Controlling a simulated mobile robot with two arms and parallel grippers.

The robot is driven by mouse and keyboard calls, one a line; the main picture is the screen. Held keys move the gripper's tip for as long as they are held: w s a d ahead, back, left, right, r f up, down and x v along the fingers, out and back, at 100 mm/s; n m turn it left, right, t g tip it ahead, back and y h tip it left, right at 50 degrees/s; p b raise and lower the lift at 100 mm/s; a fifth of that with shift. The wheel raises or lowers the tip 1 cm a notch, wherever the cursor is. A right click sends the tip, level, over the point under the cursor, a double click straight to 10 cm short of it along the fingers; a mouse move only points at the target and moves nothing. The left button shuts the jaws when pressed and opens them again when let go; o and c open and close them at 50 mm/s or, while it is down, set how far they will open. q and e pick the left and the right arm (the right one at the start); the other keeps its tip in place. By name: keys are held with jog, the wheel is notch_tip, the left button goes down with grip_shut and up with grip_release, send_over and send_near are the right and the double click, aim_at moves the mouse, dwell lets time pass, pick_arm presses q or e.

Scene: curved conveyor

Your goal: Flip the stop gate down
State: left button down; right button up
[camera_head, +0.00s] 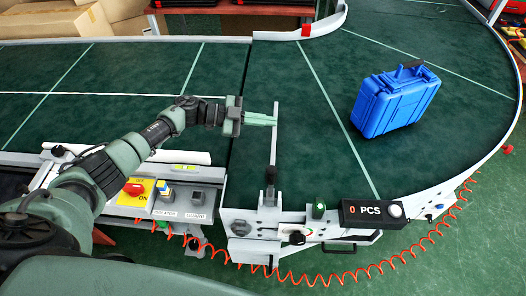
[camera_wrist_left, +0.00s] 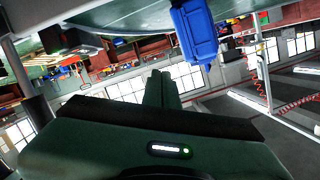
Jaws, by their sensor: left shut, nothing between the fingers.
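The stop gate (camera_head: 274,140) is a slim grey bar with a dark lower part. It rises from a bracket (camera_head: 269,196) at the conveyor's near edge and looks raised. My left gripper (camera_head: 273,120) is shut and empty, its green fingers pointing right. Its fingertips are at the upper part of the bar; I cannot tell whether they touch it. The shut fingers also show in the left wrist view (camera_wrist_left: 160,88). My right gripper is not in view.
A blue case (camera_head: 394,101) stands on the green curved conveyor (camera_head: 330,150), right of the gate; it also shows in the left wrist view (camera_wrist_left: 195,35). A counter box (camera_head: 372,212) reads "0 PCS". A yellow-red switch (camera_head: 136,191) sits on the near panel. Belt around the gate is clear.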

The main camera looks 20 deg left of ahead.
aim_at(273, 137)
pick_arm(q)
jog(key=w+f+n+b, duration=0.1)
jog(key=f+b, duration=0.2)
jog(key=w+f+n+g+b, duration=0.1)
jog(key=f+b, duration=0.2)
jog(key=b, duration=0.1)
jog(key=w+a+f+n+b, duration=0.1)
jog(key=w+f+b, duration=0.1)
jog(key=f+b, duration=0.1)
jog(key=shift+f+n+g, duration=0.2)
jog(key=shift+n+g, duration=0.1)
jog(key=shift+n, duration=0.1)
jog(key=shift+a+f+b, duration=0.1)
jog(key=shift+f+b, duration=0.45)
jog(key=shift+b, duration=0.3)
jog(key=shift+s+f, duration=0.2)
jog(key=shift+f, duration=0.1)
jog(key=shift+r+p, duration=0.55)
jog(key=shift+r, duration=0.05)
jog(key=s+a+r+p, duration=0.1)
jog(key=s+a+r, duration=0.1)
jog(key=a+r, duration=0.4)
jog(key=shift+w+v, duration=0.3)
jog(key=shift+v, duration=1.35)
